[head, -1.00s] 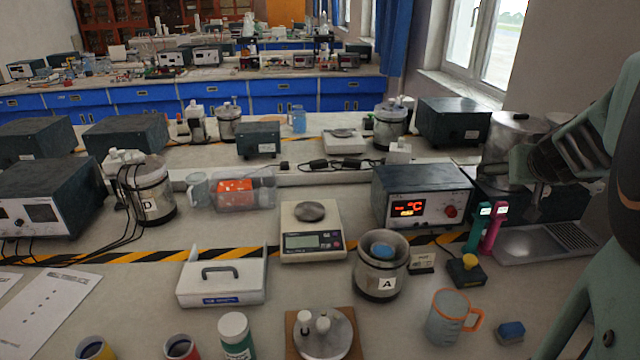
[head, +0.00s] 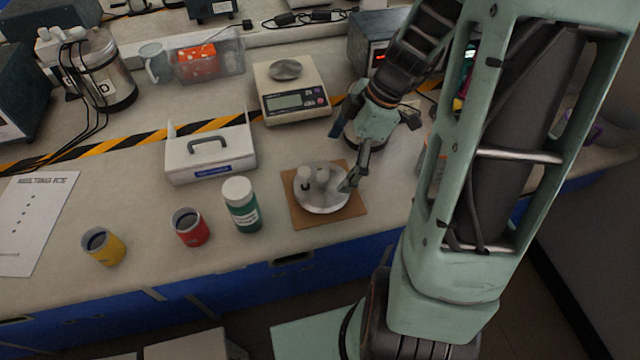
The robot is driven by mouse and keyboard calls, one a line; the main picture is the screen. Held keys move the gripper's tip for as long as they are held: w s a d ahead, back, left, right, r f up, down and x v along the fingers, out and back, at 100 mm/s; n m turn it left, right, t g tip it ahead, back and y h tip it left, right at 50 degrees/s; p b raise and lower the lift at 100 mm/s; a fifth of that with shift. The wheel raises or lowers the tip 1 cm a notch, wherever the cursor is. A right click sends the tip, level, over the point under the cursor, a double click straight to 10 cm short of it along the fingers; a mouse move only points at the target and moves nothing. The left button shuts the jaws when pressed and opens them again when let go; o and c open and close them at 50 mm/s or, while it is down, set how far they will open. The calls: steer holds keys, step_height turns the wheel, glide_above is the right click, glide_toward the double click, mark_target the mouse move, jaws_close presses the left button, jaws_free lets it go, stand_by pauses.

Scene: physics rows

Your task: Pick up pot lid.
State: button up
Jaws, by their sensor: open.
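The pot lid (head: 329,198) is a round, shiny metal disc with light knobs on top. It lies on a brown square board (head: 298,220) near the front edge of the bench. My gripper (head: 350,184) is at the lid's right side, with its fingers low by the rim. It is open. Whether a finger touches the lid cannot be told. My arm covers the bench to the right of the lid.
A green-and-white bottle (head: 242,205), a red cup (head: 190,228) and a yellow cup (head: 103,247) stand left of the board. A white box with a handle (head: 211,153) and a scale (head: 292,101) stand behind. A printed sheet (head: 34,222) lies far left.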

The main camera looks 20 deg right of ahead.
mark_target(327, 174)
steer(key=x, duration=0.7)
steer(key=shift+a+f, duration=0.3)
steer(key=shift+w, duration=0.1)
steer(key=c, duration=1)
